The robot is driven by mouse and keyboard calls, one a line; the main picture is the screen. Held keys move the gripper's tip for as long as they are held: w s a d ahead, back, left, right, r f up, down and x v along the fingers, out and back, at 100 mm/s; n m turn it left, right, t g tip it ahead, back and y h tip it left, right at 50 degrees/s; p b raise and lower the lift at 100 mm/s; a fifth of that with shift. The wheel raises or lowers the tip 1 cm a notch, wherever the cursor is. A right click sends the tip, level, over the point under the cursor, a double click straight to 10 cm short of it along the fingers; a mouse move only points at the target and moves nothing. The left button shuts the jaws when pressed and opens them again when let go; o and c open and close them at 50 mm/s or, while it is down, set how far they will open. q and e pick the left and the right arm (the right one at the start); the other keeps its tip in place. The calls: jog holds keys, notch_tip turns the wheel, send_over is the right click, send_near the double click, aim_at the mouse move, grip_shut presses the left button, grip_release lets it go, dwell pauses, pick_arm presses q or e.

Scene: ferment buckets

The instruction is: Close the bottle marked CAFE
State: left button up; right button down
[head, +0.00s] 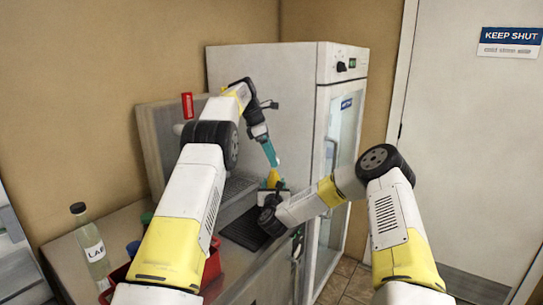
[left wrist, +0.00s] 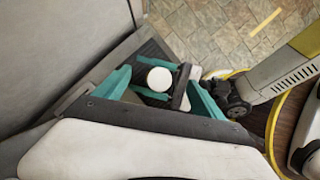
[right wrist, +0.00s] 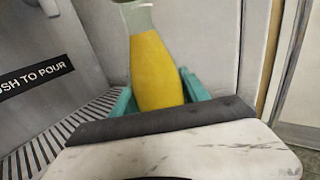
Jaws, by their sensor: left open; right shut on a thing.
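A bottle with yellow contents and a clear neck (right wrist: 155,70) stands upright between the fingers of my right gripper (right wrist: 155,100), which is shut on it. In the head view the yellow bottle (head: 273,178) shows just below my left gripper (head: 272,160). My left gripper is open and points down over the bottle. In the left wrist view a round white top (left wrist: 159,79) lies between its spread teal fingers (left wrist: 158,95); I cannot tell whether it is a seated cap. No CAFE marking is readable on the held bottle.
A bottle with a label starting LAB (head: 92,250) stands on the counter at left. A red crate (head: 211,266) is partly hidden behind my left arm. A dark grate (head: 243,230) lies on the counter. A white glass-doored cabinet (head: 265,85) stands behind.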

pick_arm(q)
jog(key=shift+r, duration=0.1)
jog(key=a+r, duration=0.2)
jog(key=a, duration=1.1)
jog(key=shift+s+r, duration=0.25)
jog(key=shift+s, duration=0.2)
pick_arm(e)
jog(key=shift+c, duration=2.3)
grip_release()
jog(key=shift+s, duration=3.9)
